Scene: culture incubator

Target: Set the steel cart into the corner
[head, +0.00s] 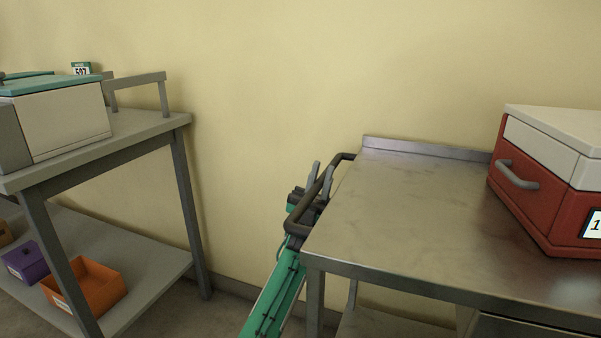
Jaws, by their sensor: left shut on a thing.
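The steel cart (400,215) stands on the right, its bare metal top close to the yellow wall, with a raised lip along the back edge. A dark push handle (297,222) sticks out from its left end. My left gripper (322,183) is at this handle, with its grey fingers shut on the bar. My green left arm comes up from the bottom to it. My right gripper is not in view. The cart's lower part is mostly cut off by the frame, and the corner cannot be made out.
A red and white box with a grey handle (517,176) sits on the cart's right part. At the left stands a grey bench (150,127) with a white and teal box (65,118). Its lower shelf holds an orange bin (85,287) and a purple bin (27,262). A floor gap separates bench and cart.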

